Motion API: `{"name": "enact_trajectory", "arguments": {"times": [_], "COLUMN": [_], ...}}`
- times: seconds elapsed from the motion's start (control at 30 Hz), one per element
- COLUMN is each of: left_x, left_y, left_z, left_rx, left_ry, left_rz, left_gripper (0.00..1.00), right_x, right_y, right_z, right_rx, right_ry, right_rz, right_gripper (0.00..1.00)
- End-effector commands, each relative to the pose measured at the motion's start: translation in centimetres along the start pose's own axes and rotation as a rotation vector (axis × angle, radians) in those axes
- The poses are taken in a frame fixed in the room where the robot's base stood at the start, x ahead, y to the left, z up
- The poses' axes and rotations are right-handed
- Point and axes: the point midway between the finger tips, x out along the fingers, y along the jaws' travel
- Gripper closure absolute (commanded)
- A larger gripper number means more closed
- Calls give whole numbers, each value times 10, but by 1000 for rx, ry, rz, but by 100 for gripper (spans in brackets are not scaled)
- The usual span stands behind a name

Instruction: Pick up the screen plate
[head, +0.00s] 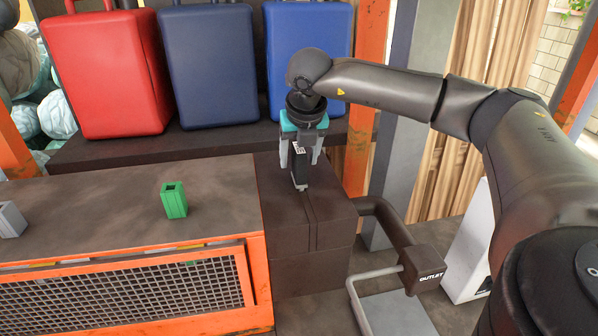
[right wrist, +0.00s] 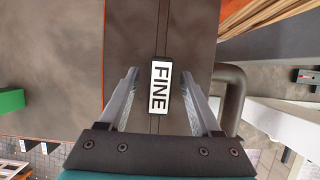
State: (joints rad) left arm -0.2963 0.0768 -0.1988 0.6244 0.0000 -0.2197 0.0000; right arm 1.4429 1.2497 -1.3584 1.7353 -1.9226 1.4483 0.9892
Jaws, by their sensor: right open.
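The screen plate (head: 299,174) is a slim black piece standing on the dark machine housing right of the table. In the right wrist view the fingers (right wrist: 160,75) are spread wide, with a gap between each finger and the plate. The plate's lower end is partly hidden from the wrist camera. My left gripper is not in view.
A green block (head: 174,200) and a grey block (head: 10,220) stand on the brown tabletop (head: 100,215). A dark pipe with an OUTLET box (head: 424,268) is at the right, above a grey tray (head: 398,313).

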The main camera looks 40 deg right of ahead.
Motion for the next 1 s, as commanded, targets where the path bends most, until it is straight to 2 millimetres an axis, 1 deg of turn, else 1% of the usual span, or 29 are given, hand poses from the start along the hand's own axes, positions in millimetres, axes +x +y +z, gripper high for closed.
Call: {"name": "enact_trajectory", "arguments": {"times": [0.17, 0.73, 1.0], "left_x": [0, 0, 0], "left_y": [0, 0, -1], "left_z": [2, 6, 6], "left_rx": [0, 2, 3], "left_ry": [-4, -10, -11], "left_rz": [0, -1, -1], "left_gripper": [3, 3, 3], "right_x": [0, 0, 0], "right_y": [0, 0, 0], "right_z": [0, 0, 0], "right_rx": [0, 0, 0], "right_ry": [0, 0, 0], "right_rz": [0, 0, 0], "right_gripper": [36, 100, 100]}}
